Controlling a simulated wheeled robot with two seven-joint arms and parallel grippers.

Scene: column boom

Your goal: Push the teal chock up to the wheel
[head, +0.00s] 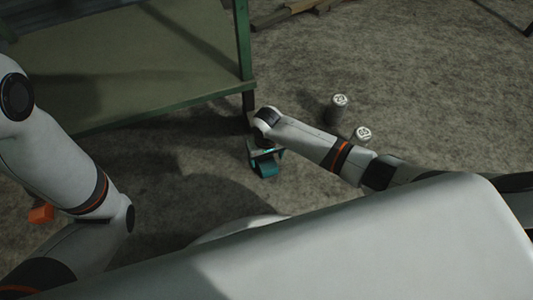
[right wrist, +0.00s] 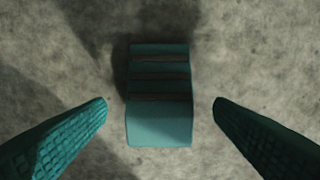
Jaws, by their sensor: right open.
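The teal chock (right wrist: 160,125) lies on the floor in the right wrist view, with ridges across its far part and a smooth near face. My right gripper (right wrist: 160,108) is open above it, with one teal finger on each side and a visible gap to both. In the head view my right gripper (head: 265,157) is low beside the green cart's corner leg (head: 248,101). Teal shows there too, but I cannot clearly separate chock from fingers. No wheel is clearly visible; my right wrist covers the area below that leg. My left gripper is out of view.
The green cart (head: 150,50) with its low shelf fills the upper left. Two dark cylinders with pale tops, one (head: 340,100) and another (head: 363,134), stand beyond my right forearm. An orange block (head: 40,212) shows behind my left arm. Wooden pieces (head: 290,12) lie at the top.

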